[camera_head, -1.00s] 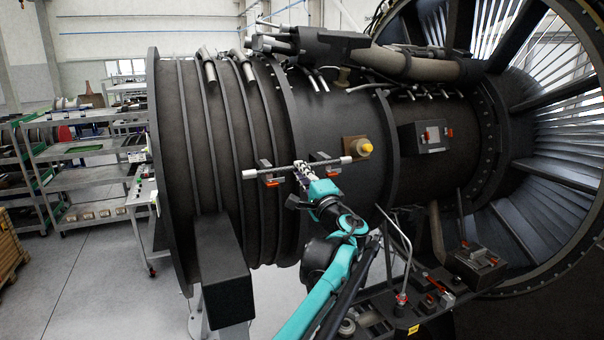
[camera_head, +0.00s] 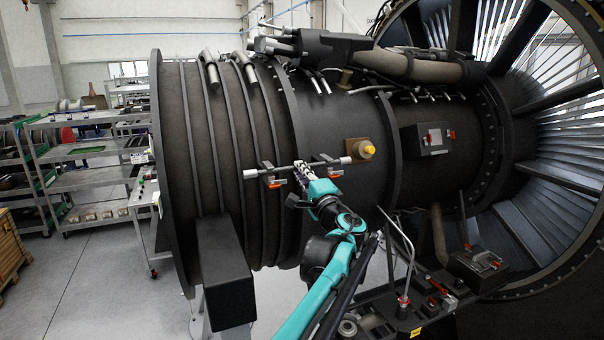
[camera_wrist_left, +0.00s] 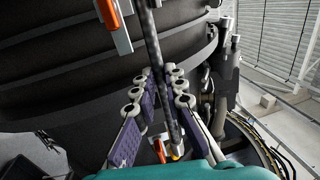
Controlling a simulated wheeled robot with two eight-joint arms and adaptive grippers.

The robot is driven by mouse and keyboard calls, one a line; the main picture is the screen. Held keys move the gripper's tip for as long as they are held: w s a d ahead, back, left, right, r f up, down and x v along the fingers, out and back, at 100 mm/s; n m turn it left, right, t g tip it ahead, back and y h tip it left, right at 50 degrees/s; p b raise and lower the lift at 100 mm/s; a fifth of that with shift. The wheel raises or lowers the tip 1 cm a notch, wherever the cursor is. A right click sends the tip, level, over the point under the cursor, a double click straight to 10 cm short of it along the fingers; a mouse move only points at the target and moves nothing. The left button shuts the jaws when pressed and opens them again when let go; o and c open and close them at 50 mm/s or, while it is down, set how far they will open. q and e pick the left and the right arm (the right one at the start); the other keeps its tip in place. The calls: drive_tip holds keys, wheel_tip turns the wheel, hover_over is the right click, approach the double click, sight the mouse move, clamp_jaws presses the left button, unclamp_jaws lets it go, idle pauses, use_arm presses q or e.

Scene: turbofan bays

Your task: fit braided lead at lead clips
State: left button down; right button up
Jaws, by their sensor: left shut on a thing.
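The braided lead (camera_head: 287,168) is a thin dark rod-like cable with pale grey ends. It lies nearly level across the front of the dark engine casing. My left gripper (camera_head: 303,172) is shut on it near its middle. In the left wrist view, the lead (camera_wrist_left: 155,55) runs between the purple-padded fingers (camera_wrist_left: 165,112). Two lead clips with orange-red levers are at the lead, the left clip (camera_head: 272,182) and the right clip (camera_head: 333,172), one on each side of the gripper. I cannot tell whether the lead is seated in them. My right gripper is out of view.
A brown block with a yellow cap (camera_head: 369,149) sits just right of the lead's end. A box with red latches (camera_head: 433,138) is further right. A dark beam (camera_head: 223,270) stands at lower left. Shelving carts (camera_head: 85,178) are behind at left.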

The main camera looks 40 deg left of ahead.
use_arm(q)
drive_tip(key=c, duration=1.5)
unclamp_jaws()
drive_tip(key=v, duration=1.2)
